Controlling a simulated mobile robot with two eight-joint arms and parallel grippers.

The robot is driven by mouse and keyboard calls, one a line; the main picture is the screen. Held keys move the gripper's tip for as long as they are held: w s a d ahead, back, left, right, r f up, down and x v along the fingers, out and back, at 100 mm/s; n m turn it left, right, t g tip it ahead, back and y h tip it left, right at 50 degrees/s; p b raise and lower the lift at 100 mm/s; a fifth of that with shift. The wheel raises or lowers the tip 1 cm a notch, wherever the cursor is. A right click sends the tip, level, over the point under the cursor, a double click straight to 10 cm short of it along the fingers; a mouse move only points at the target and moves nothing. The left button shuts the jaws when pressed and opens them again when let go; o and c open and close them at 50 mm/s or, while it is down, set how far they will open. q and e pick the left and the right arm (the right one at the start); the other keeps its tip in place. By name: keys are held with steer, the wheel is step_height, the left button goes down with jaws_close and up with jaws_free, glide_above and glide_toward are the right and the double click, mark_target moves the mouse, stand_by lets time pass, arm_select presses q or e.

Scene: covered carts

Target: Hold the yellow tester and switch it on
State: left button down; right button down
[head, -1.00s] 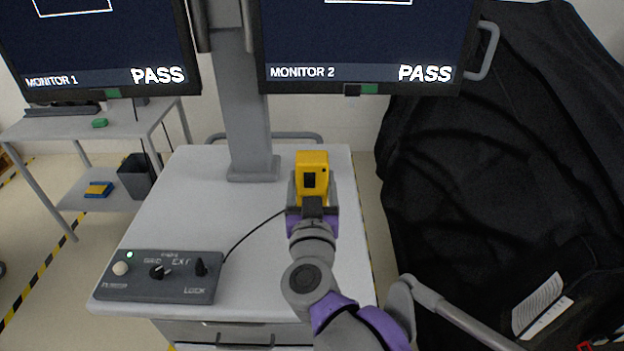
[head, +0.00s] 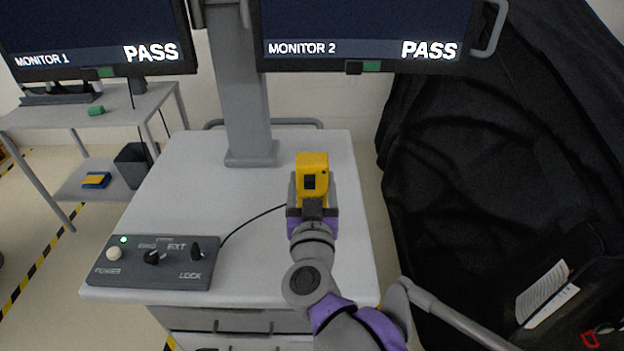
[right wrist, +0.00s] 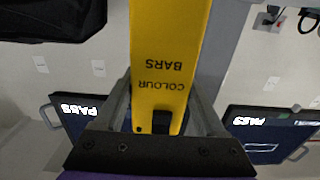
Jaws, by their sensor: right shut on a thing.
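The yellow tester (head: 312,163) is upright above the white cart top in the head view, with a dark square and a small dark dot on the face toward me. My right gripper (head: 313,200) is shut on its lower part. In the right wrist view the tester (right wrist: 168,40) stands between the fingers of my right gripper (right wrist: 165,108). It reads "COLOUR BARS" upside down, and a small black block sits on it near the gripper's palm. I cannot tell whether the tester is on. My left gripper is not in view.
Monitor 1 (head: 80,30) and monitor 2 (head: 400,30) both read "PASS". A grey control box (head: 150,275) with knobs and a lit green light sits on the cart (head: 250,270) at front left, with a cable running from it. A black cover (head: 470,150) hangs at right.

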steer(key=shift+f+b, duration=1.05)
steer(key=shift+f, duration=0.8)
